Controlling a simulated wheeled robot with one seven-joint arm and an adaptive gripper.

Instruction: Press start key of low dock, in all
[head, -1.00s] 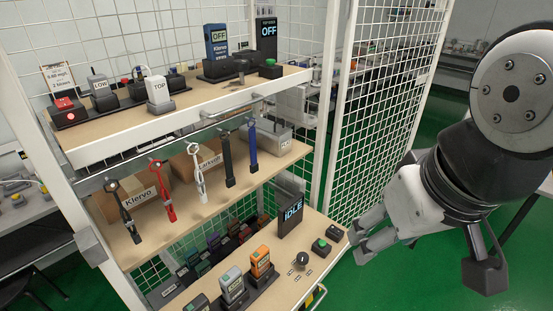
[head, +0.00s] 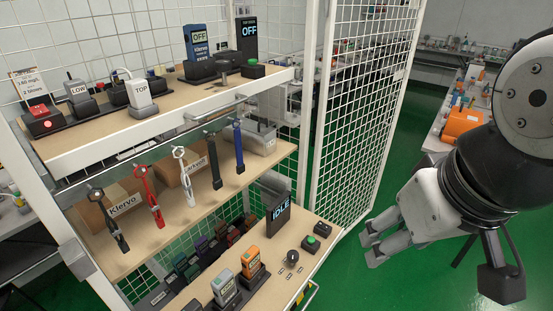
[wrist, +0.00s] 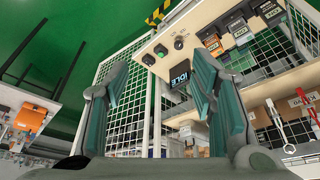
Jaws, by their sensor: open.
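The low dock is on the lowest shelf in the head view. Its display (head: 278,218) stands upright and reads IDLE. A green start key (head: 311,243) on a dark box sits right of the display, with a black button box (head: 322,228) behind it and a dark round knob (head: 292,257) in front. My gripper (head: 372,244) is open and empty, to the right of the shelf's end and apart from it. In the wrist view my gripper (wrist: 160,90) has both fingers spread, with the green key (wrist: 161,51) and the IDLE display (wrist: 180,76) beyond them.
An orange tester (head: 250,261) and a grey tester (head: 224,287) stand in docks left of the knob. The upper shelf (head: 205,103) has another display reading OFF (head: 248,31) and a second green key (head: 253,68). A white mesh panel (head: 355,130) stands behind the shelf end.

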